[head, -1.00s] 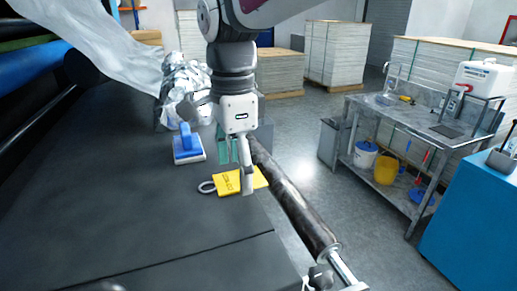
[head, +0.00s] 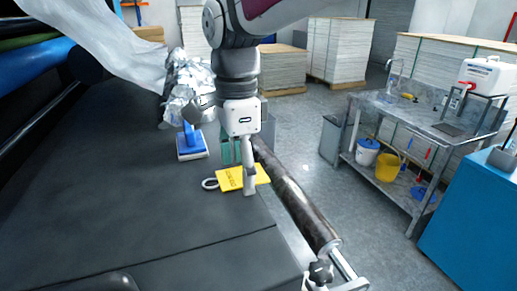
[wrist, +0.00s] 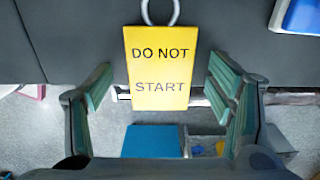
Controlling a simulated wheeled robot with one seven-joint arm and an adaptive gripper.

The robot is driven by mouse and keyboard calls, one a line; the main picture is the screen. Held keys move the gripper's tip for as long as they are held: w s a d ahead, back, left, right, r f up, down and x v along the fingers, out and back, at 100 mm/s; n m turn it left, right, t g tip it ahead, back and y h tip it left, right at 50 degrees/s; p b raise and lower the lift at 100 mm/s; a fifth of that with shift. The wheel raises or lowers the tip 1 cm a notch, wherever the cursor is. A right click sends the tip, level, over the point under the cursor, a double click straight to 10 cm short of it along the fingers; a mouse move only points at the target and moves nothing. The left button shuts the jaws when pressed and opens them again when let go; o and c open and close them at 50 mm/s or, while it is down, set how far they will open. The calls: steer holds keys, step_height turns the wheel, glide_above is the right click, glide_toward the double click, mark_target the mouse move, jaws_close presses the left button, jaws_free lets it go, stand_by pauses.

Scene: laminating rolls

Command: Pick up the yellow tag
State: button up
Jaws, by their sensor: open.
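The yellow tag (head: 231,179) lies on the dark table top near its right edge, with a pale ring (head: 210,184) at its left end. In the wrist view the tag (wrist: 158,70) reads "DO NOT START", and its ring is at the top. My gripper (head: 238,178) is over the tag in the head view, and one finger hides part of it. In the wrist view my gripper (wrist: 165,90) is open, with green-padded fingers on either side of the tag and a gap on each side. The tag's lower end reaches past the table edge.
A blue-handled pad (head: 192,146) stands on the dark table (head: 120,190) behind the tag; crumpled clear film (head: 185,85) lies beyond it. A dark roller (head: 295,205) runs along the table's right side. The table left of the tag is clear.

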mark_target(240, 175)
stand_by(0.4)
steer(key=shift+f, duration=0.1)
steer(key=c, duration=1)
steer(key=shift+c, duration=0.2)
steer(key=shift+w+r+b, duration=0.1)
steer(key=shift+r+b, duration=0.15)
steer(key=shift+b, duration=0.2)
step_height(240, 175, up, 4)
steer(key=shift+f, duration=0.15)
steer(key=s, duration=0.5)
steer(key=s+r+b, duration=0.1)
steer(key=s, duration=0.4)
steer(key=s+a, duration=0.1)
steer(key=s, duration=0.5)
steer(key=shift+s+a+r, duration=0.1)
steer(key=shift+r, duration=0.1)
